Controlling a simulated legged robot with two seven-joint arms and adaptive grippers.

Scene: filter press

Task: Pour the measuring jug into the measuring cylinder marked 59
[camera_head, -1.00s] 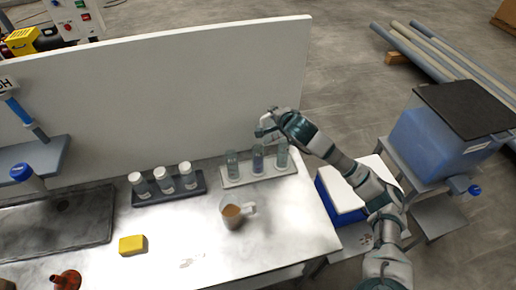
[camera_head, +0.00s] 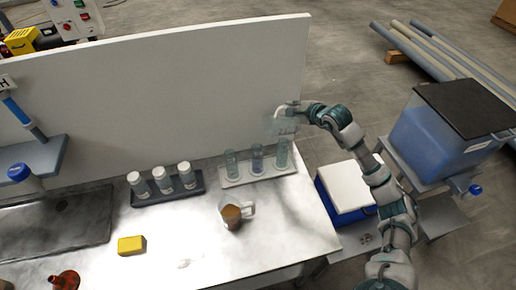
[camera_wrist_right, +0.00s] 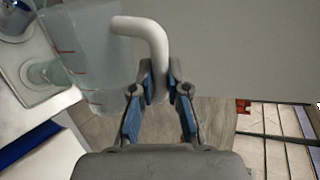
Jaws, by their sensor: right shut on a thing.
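My right gripper (camera_head: 296,106) is raised over the bench's right end, shut on the white handle (camera_wrist_right: 152,42) of a clear measuring jug (camera_head: 282,126). In the right wrist view the jug (camera_wrist_right: 92,50) shows red graduation marks. Its contents and exact tilt are unclear. Three clear measuring cylinders stand upright in a white rack (camera_head: 228,184): a left one (camera_head: 231,163), a middle one with bluish-violet contents (camera_head: 257,160) and a right one (camera_head: 282,155). The jug is above and close to the right one. Their numbers cannot be read. My left gripper is not in view.
Another jug with brown contents (camera_head: 232,214) stands in front of the rack. White-capped bottles (camera_head: 163,180) stand in a dark rack to the left. A yellow sponge (camera_head: 131,245) lies near a sink (camera_head: 60,222). A white panel (camera_head: 150,95) rises behind.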

